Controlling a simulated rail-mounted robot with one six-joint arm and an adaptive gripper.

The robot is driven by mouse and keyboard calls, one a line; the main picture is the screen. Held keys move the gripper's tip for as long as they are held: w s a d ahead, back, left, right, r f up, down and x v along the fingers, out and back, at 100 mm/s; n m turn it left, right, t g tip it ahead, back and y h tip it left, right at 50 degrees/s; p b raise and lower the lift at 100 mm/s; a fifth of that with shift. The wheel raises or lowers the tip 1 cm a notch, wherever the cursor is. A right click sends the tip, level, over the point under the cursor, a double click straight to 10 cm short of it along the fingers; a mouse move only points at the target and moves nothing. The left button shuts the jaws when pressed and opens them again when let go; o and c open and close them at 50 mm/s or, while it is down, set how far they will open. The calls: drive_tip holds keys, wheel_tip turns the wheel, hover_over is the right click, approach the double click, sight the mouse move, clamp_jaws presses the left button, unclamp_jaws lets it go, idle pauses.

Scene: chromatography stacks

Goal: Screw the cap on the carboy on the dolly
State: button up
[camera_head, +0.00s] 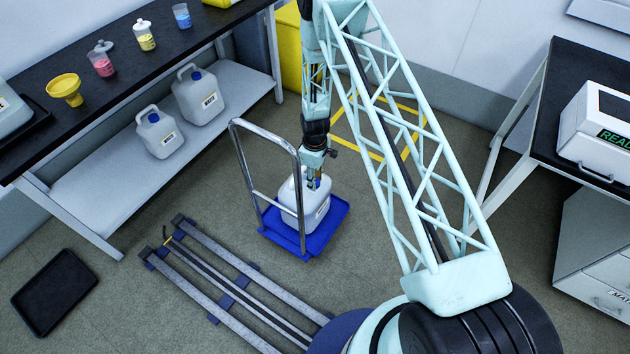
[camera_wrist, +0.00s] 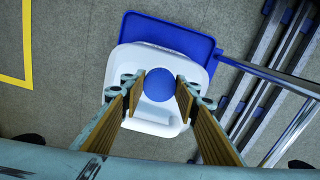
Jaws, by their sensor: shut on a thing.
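The white carboy (camera_head: 312,215) stands upright on the blue dolly (camera_head: 337,213), which has a grey metal handle frame on its left. In the wrist view the white carboy (camera_wrist: 150,124) sits on the blue dolly (camera_wrist: 150,24). The round blue cap (camera_wrist: 159,85) is between my two fingers, over the top of the carboy. My gripper (camera_wrist: 160,84) is shut on the cap and points down. In the head view my gripper (camera_head: 314,182) is right at the carboy's top. The cap hides the neck, so I cannot tell whether the cap is seated on the thread.
The dolly's handle (camera_head: 265,128) rises close to the left of my gripper. Two capped carboys (camera_head: 198,96) stand on the lower shelf of the left bench. A black tray (camera_head: 54,291) lies on the floor. Yellow tape marks floor behind the dolly.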

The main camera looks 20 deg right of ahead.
drive_tip(key=shift+f+b, duration=0.4)
drive_tip(key=shift+f, duration=0.15)
idle(0.4)
drive_tip(key=o, duration=0.8)
drive_tip(key=shift+c, duration=0.2)
drive_tip(key=c, duration=0.9)
